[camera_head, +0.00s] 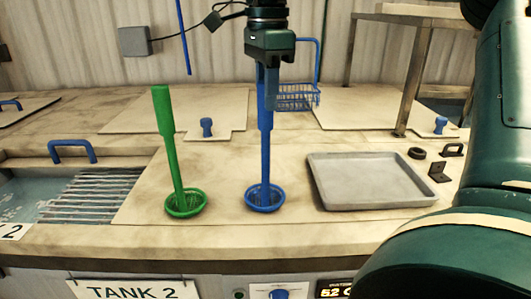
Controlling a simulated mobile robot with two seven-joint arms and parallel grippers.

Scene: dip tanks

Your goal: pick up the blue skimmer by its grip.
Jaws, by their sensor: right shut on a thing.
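The blue skimmer (264,160) stands upright at the middle of the counter, its round basket at the bottom, at or just above the worktop. I cannot tell whether the basket touches the surface. My right gripper (266,88) comes down from above and is shut on the skimmer's grip, its fingers around the upper handle. The fingers hide part of the grip. A green skimmer (167,135) stands to the left with its handle leaning slightly left. My left gripper is not in view.
A grey tray (365,203) lies right of the blue skimmer. A black ring (417,153) and small dark brackets (438,173) lie beyond its right side. An open tank with slatted rack (90,195) is at left. A blue wire basket (297,97) hangs behind. My arm fills the right edge.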

